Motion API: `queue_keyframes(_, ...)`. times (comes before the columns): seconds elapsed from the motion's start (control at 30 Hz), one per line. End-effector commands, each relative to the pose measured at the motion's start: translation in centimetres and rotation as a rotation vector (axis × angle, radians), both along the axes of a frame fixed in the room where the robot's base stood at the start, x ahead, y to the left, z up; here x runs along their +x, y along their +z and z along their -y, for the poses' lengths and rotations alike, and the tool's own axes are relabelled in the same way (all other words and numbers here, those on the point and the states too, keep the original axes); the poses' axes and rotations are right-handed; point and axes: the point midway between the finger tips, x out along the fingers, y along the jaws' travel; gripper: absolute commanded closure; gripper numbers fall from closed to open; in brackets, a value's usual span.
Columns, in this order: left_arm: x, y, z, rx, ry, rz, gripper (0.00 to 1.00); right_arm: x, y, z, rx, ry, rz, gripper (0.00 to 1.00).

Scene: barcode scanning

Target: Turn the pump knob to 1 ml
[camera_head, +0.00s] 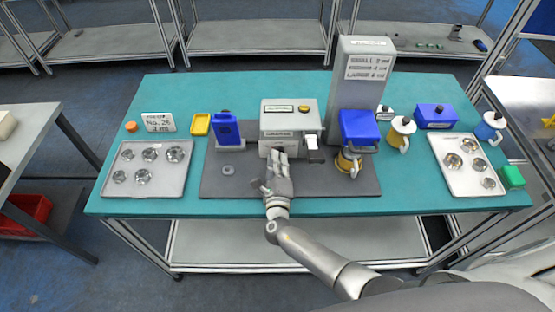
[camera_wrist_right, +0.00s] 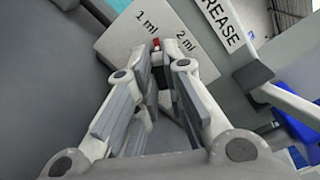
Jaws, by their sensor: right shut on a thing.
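The grey pump (camera_head: 290,122) stands on a dark mat in the middle of the table. In the right wrist view its pale dial plate (camera_wrist_right: 130,42) reads "1 ml" on the left and "2 ml" on the right, with "GREASE" on the housing beside it. The pump knob (camera_wrist_right: 156,44) shows a red tip between the two marks. My right gripper (camera_head: 277,158) is at the pump's lower front. In the wrist view its fingertips (camera_wrist_right: 153,75) are close together on the knob and hide most of it. My left gripper is not in view.
A blue bottle (camera_head: 226,130) stands left of the pump. A tall grey machine (camera_head: 355,80) with a blue block is behind right. Metal trays (camera_head: 117,185) with round parts lie at both ends; the right tray (camera_head: 441,147) has mugs nearby. The mat's front edge is mostly clear.

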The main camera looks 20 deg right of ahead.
Motion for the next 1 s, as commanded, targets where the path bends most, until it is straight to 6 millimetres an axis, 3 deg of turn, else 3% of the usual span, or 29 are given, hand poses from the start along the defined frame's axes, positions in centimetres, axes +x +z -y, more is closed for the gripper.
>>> queue_keyframes(0.4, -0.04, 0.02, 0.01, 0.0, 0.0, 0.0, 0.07, -0.03, -0.08, 0.02, -0.009, 0.0, -0.004, 1.0)
queue_keyframes(0.43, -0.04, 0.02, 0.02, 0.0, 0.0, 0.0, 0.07, -0.03, -0.08, 0.02, -0.009, 0.0, -0.004, 0.87)
queue_keyframes(0.6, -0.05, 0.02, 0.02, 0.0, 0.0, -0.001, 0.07, -0.02, -0.06, 0.02, -0.007, 0.0, -0.003, 0.68)
queue_keyframes(1.0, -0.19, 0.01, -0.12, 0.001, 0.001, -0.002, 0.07, -0.74, -0.07, -0.22, -0.006, 0.0, -0.002, 0.68)
